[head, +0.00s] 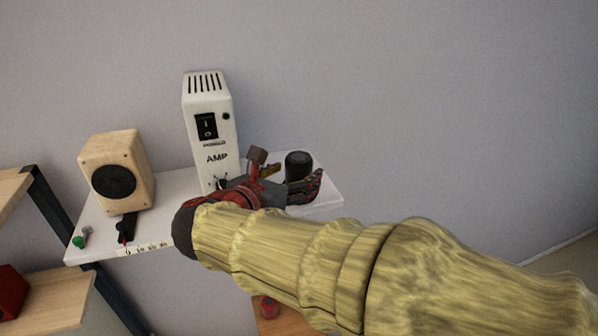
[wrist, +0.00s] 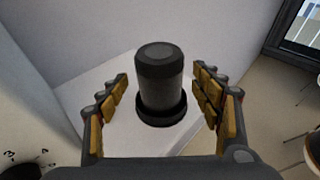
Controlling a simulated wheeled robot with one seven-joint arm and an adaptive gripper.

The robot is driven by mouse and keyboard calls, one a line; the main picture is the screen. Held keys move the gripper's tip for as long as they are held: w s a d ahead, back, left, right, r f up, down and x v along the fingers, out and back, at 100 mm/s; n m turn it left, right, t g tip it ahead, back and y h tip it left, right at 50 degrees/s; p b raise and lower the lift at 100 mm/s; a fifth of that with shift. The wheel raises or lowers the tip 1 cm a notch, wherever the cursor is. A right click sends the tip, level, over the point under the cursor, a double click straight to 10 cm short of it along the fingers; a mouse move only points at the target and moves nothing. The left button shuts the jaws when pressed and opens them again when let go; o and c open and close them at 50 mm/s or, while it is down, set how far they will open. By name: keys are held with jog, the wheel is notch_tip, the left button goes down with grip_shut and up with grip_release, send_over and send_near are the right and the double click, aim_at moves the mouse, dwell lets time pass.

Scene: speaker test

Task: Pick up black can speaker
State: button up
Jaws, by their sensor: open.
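The black can speaker (head: 298,162) stands upright near the right end of the white shelf (head: 325,201) in the head view, its lower part partly hidden by my gripper (head: 290,181). In the wrist view the can speaker (wrist: 160,82) is a dark cylinder with a wider base ring, upright between the two sets of fingers. My gripper (wrist: 164,97) is open, with padded fingers to the left and right of the can. Gaps show between the fingers and the can on both sides in the wrist view.
A tall white amp box (head: 209,130) stands left of my gripper. A wooden speaker (head: 116,172) stands farther left, with a small black item (head: 125,228) and a green-capped item (head: 80,240) near the front edge. A wall rises close behind the shelf.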

jog(key=shift+x, duration=1.3)
jog(key=c, duration=0.3)
jog(key=c, duration=1.1)
jog(key=shift+r, duration=0.1)
jog(key=shift+c, duration=0.5)
